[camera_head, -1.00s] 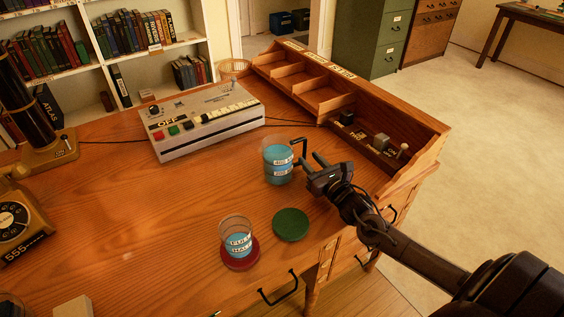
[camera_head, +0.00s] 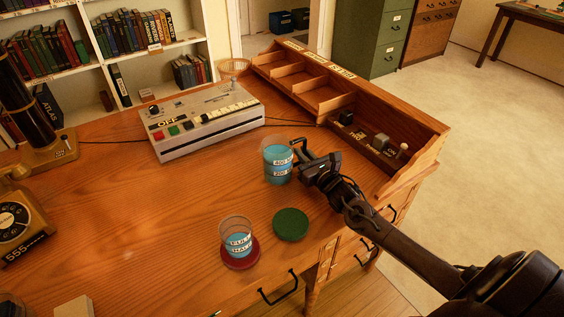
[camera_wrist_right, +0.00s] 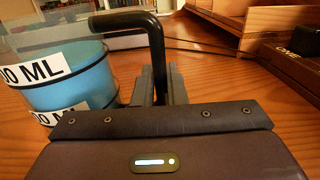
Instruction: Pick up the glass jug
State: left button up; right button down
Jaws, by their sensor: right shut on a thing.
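The glass jug (camera_head: 278,163) stands upright on the desk, holding blue liquid, with white labels reading in ML on its side. Its black handle (camera_wrist_right: 155,50) is on its right side. My right gripper (camera_head: 304,163) is shut on the handle; in the right wrist view its two fingers (camera_wrist_right: 160,85) close around the handle's vertical part. The jug's left part is cut off in that view. The jug's base appears to rest on the desk. My left gripper is not in view.
A glass of blue liquid (camera_head: 237,238) stands on a red coaster (camera_head: 241,263) in front. A green coaster (camera_head: 290,224) lies near the jug. A grey button console (camera_head: 205,125) stands behind, and a wooden compartment organiser (camera_head: 328,101) rises at the right.

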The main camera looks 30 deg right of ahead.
jog(key=shift+r, duration=0.1)
jog(key=shift+r, duration=0.1)
notch_tip(320, 180, up, 20)
dwell(0.6)
